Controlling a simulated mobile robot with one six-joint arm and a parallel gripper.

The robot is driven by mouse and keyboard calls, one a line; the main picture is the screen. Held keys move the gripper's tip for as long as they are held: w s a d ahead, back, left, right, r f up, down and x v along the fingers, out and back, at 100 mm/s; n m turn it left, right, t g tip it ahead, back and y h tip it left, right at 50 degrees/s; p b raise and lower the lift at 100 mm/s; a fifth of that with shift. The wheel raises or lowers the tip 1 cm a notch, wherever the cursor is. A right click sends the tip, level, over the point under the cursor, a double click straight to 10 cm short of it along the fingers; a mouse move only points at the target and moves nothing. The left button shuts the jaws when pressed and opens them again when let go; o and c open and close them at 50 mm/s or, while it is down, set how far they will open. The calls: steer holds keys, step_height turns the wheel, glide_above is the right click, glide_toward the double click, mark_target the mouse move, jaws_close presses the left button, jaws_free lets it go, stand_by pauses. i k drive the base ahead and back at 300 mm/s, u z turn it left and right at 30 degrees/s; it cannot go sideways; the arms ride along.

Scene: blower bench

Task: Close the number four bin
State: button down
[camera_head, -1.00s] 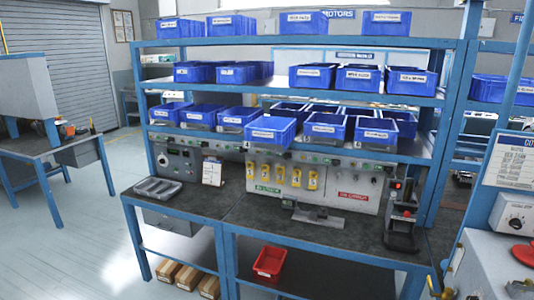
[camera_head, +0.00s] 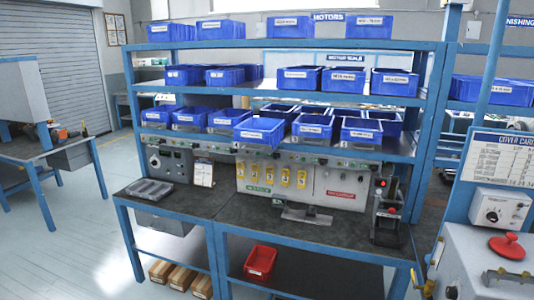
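On the lower shelf of the bench rack stands a row of blue bins with white labels. The fourth bin from the left (camera_head: 259,133) sticks out past the shelf's front edge, farther forward than its neighbours. Its label is too small to read, and I take it for number four by its place in the row. The third bin (camera_head: 224,119) sits to its left and the fifth bin (camera_head: 312,128) to its right, both farther back. My gripper is not in view.
Below the shelf are a grey panel with yellow tags (camera_head: 269,173) and a dark worktop (camera_head: 240,212) with a grey tray (camera_head: 150,190). A red bin (camera_head: 260,262) stands underneath. A machine with a red knob (camera_head: 507,246) is at right. Open floor (camera_head: 70,245) lies at left.

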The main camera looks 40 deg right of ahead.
mark_target(259, 135)
steer(key=z, duration=0.05)
steer(key=i, duration=1)
steer(key=u, duration=0.05)
